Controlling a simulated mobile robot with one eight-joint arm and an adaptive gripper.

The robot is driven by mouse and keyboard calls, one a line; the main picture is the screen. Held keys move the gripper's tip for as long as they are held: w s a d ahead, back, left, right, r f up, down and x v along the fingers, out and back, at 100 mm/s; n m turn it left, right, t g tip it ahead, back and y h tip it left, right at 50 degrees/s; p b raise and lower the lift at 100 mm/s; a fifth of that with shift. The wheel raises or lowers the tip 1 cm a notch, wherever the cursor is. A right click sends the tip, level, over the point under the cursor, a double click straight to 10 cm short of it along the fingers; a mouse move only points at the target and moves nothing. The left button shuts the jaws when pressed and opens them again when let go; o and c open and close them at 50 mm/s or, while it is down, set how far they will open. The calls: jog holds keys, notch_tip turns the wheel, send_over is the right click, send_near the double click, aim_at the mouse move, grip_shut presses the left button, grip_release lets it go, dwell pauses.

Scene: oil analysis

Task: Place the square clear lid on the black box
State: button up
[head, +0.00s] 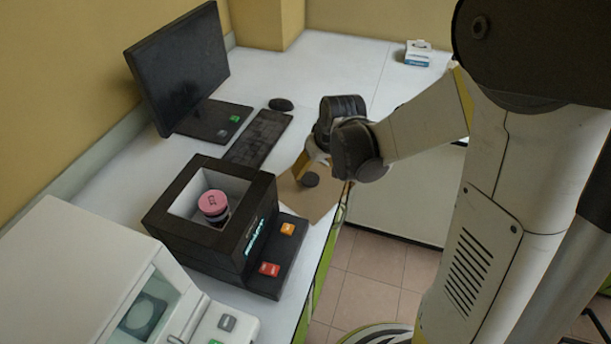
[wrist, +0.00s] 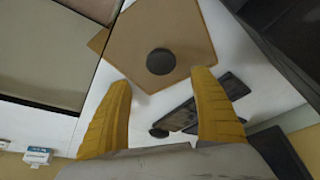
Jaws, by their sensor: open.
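The square lid (wrist: 185,30) lies flat on the white table, with a round black knob (wrist: 161,61) at its middle. It looks brownish, and a tan corner (wrist: 98,41) shows beside it; I cannot tell its clear edges well. In the head view the knob (head: 310,179) stands on the tan square. The black box (head: 178,235) is to the left and nearer, its top open, with a pink-capped container (head: 213,203) inside. My gripper (head: 308,164) is open and empty above the lid, close to the knob. In the wrist view its yellow fingers (wrist: 160,79) are spread apart, with the knob between and beyond their tips.
A keyboard (head: 257,138), mouse (head: 281,104) and monitor (head: 180,65) stand behind the box. A white instrument (head: 85,275) is at front left. A small white carton (head: 418,53) sits at the far right. The table's back middle is clear; its right edge is close to the lid.

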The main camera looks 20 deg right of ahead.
aim_at(311, 178)
jog(key=shift+x, duration=1.1)
jog(key=shift+a+f+b, duration=0.1)
jog(key=shift+f+b, duration=0.45)
jog(key=shift+f, duration=0.05)
jog(key=b+x, duration=0.1)
jog(key=x, duration=0.1)
jog(key=b+x, duration=0.1)
jog(key=x, duration=0.1)
jog(key=shift+s+a+f, duration=0.1)
jog(key=shift+s+f, duration=0.1)
jog(key=shift+r, duration=0.1)
jog(key=c, duration=1.5)
